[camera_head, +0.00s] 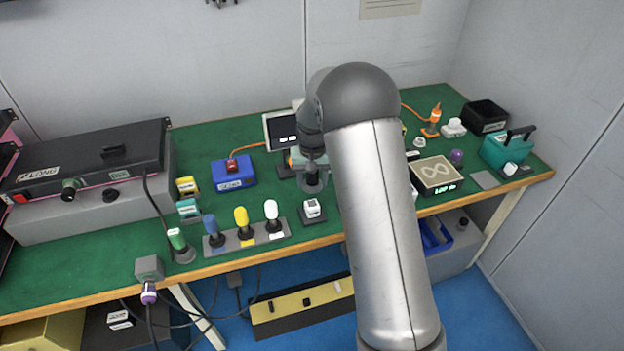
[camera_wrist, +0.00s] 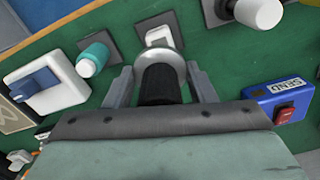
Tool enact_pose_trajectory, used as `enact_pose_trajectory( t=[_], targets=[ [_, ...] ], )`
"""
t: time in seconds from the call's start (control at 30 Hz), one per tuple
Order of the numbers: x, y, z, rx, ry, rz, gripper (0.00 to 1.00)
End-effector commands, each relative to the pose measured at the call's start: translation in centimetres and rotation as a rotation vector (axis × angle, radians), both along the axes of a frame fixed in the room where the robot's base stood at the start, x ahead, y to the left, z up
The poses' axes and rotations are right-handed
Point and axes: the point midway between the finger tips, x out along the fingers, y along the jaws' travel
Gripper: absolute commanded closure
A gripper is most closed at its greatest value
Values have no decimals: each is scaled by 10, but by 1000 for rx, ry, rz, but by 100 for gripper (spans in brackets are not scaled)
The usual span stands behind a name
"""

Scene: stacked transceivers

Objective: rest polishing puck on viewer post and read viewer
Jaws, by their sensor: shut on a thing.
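My gripper (camera_wrist: 159,72) is shut on the polishing puck, a black grip with a round silver disc (camera_wrist: 160,58), held between both fingers.
A blue box with a red switch (camera_head: 232,174) stands left of my gripper. A rack of blue, yellow and white tools (camera_head: 246,238) is at front left. A lit polishing plate (camera_head: 436,172) and a teal case (camera_head: 505,150) are at right. My arm hides the table's middle.

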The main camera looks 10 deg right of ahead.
Motion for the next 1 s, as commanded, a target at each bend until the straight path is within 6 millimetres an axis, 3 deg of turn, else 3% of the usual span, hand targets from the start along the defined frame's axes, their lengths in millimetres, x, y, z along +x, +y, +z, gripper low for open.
enact_pose_trajectory(
  t=[0.17,0.63,1.0],
  targets=[
    [-1,0,-7,0,0,0,100],
    [-1,0,-52,0,1,0,100],
    [0,0,-56,0,-1,0,100]
  ],
)
